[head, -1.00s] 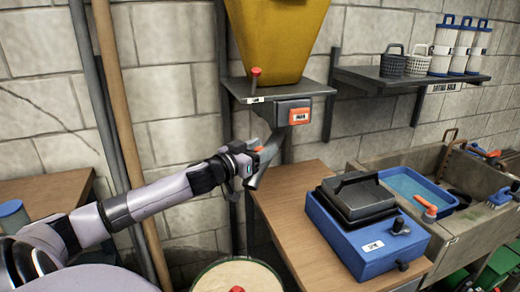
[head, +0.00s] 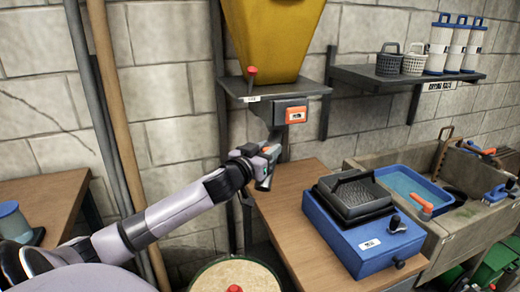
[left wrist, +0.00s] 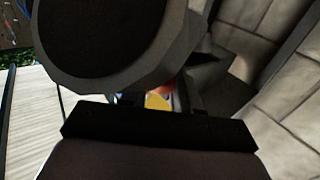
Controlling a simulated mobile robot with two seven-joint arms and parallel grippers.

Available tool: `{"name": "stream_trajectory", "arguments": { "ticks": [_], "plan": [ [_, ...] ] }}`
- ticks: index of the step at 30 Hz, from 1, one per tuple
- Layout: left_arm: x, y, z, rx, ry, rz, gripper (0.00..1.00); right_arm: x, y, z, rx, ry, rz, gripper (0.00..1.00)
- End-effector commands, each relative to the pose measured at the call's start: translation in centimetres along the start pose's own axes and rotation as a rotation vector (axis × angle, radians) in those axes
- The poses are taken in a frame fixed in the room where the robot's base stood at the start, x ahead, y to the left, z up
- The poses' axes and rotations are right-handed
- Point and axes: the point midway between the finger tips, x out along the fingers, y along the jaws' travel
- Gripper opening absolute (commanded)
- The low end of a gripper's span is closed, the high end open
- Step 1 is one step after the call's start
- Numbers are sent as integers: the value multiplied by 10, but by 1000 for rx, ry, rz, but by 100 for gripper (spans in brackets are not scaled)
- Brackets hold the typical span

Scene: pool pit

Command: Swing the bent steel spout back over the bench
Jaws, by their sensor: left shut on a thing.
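The bent steel spout (head: 276,141) comes down from under the yellow hopper (head: 270,35). Its lower end is just below my left gripper, above the left back corner of the wooden bench (head: 285,205). My left gripper (head: 267,163) is shut on the spout and hides part of it. In the left wrist view a large grey round part with a dark face (left wrist: 100,40) is close to the camera; it looks like the spout's mouth. My right gripper is not in view.
A blue box with a dark tray on top (head: 365,240) stands on the bench, right of the spout. A round drum (head: 212,277) stands below the bench's left side. Pipes (head: 100,120) run up the wall at left. A stone sink (head: 450,225) is at right.

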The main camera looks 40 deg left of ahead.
Motion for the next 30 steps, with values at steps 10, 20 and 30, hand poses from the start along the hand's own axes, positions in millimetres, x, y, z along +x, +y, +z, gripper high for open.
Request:
{"name": "stream_trajectory", "arguments": {
  "ticks": [10, 20, 30],
  "plan": [
    [20, 37, 0, -11, 9, -209, 0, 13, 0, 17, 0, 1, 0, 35],
    [42, 63, 1, -6, 8, -388, 0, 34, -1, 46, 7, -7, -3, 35],
    [58, 76, -1, -1, 9, -507, 0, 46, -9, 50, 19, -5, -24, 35]
  ]
}}
